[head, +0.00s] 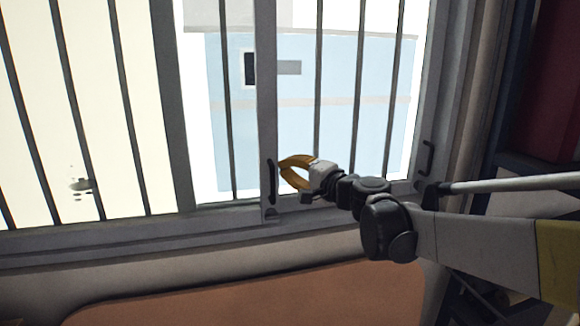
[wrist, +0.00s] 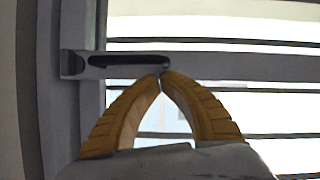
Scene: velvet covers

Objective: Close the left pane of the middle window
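A grey sliding window with upright bars fills the head view. Its upright pane edge (head: 265,100) carries a dark handle (head: 271,182) near the bottom. My gripper (head: 281,163) is just right of this handle, its yellow fingers pointing left at the pane edge. In the wrist view the pane edge (wrist: 215,67) runs sideways, with the dark handle (wrist: 115,60) on it. There the fingertips (wrist: 161,77) meet with nothing seen between them, right by the handle's end. Whether they touch the handle or the frame, I cannot tell.
A second dark handle (head: 427,157) is on the frame at the right. The sill (head: 120,234) runs below the window, with an orange-brown panel (head: 250,298) under it. A pale rod (head: 510,184) sticks in from the right, above my arm.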

